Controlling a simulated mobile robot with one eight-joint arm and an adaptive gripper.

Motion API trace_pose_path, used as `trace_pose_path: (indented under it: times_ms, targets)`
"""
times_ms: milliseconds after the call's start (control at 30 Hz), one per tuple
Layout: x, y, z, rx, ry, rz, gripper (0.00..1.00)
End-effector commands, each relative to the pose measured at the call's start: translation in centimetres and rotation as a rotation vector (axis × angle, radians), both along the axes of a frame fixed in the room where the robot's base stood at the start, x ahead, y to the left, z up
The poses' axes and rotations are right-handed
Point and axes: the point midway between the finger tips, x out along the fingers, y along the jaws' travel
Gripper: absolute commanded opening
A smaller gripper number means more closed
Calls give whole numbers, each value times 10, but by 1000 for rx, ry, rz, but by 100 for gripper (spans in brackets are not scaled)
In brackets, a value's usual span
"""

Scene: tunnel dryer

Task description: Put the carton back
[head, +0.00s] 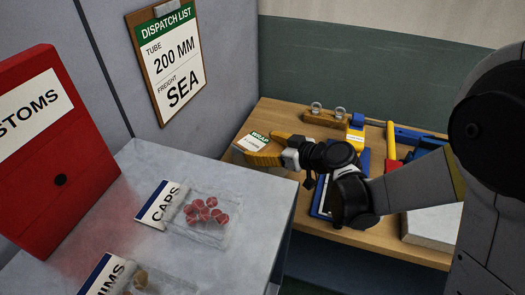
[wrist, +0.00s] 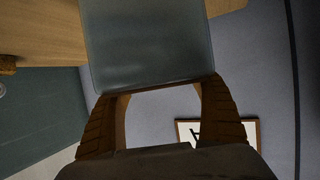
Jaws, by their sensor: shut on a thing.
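My gripper (head: 268,151) has orange fingers and reaches left over the wooden bench. It is shut on the carton, which shows in the wrist view as a plain grey-green, flat-faced block (wrist: 150,45) between and beyond the fingertips. The fingers and wrist cover part of this spot, and I cannot tell whether the held block touches the bench.
The wooden bench (head: 290,112) carries a blue and yellow tool (head: 356,133), a holder with two rings (head: 325,115) and a blue-edged board (head: 320,195). The grey counter (head: 150,165) holds a clear tray of red caps (head: 225,235) and a red CUSTOMS box (head: 85,190). A dispatch list (head: 165,60) hangs on the partition.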

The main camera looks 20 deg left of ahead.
Motion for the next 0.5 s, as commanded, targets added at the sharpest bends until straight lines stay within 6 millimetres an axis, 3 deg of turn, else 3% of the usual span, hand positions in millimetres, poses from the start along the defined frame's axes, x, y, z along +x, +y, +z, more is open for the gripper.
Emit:
trace_pose_path:
  times_ms: [367, 400, 433, 500]
  targets:
    - [0, 0, -6, 2, 0, 0, 37]
    - [0, 0, -6, 0, 0, 0, 87]
    - [0, 0, -5, 0, 0, 0, 97]
    - [0, 0, -5, 0, 0, 0, 100]
